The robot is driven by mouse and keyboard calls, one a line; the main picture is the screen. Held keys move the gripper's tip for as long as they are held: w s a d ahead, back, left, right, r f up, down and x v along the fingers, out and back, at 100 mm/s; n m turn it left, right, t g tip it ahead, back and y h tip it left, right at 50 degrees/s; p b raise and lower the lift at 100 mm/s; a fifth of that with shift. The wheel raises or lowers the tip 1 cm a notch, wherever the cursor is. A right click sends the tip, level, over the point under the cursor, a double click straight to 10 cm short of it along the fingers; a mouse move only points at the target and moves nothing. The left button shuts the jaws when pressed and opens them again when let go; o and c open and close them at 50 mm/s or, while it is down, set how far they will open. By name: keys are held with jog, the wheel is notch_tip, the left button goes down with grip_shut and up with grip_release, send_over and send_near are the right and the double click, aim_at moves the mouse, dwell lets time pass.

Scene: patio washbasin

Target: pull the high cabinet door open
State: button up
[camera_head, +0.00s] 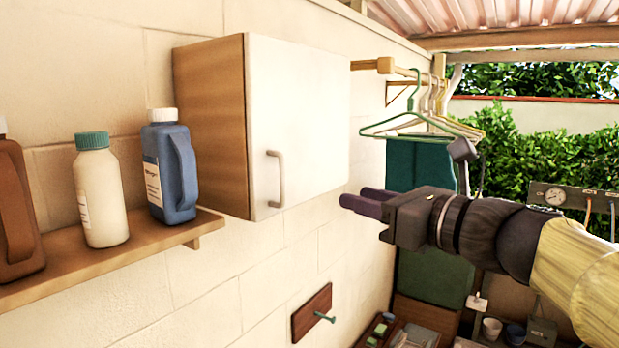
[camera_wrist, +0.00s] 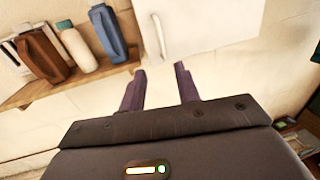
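The high cabinet (camera_head: 210,122) hangs on the wall, with wooden sides and a white door (camera_head: 305,110). The door is shut. Its pale bar handle (camera_head: 277,178) stands upright near the lower left edge of the door. In the wrist view the door (camera_wrist: 205,25) and the handle (camera_wrist: 157,36) lie ahead of the fingers. My gripper (camera_head: 362,202) is to the right of the handle and slightly lower in the head view, not touching it. In the wrist view its two fingers (camera_wrist: 160,88) are apart with nothing between them.
A wooden shelf (camera_head: 100,262) at left holds a brown bottle (camera_head: 18,210), a white bottle (camera_head: 100,195) and a blue jug (camera_head: 170,168). A rail with hangers (camera_head: 420,125) is behind my gripper. A wooden plaque with a green hook (camera_head: 312,312) is below the cabinet.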

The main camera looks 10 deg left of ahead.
aim_at(284, 179)
jog(key=shift+a, duration=0.15)
jog(key=p+x, duration=0.6)
jog(key=x, duration=1.1)
jog(key=shift+w, duration=0.15)
grip_shut()
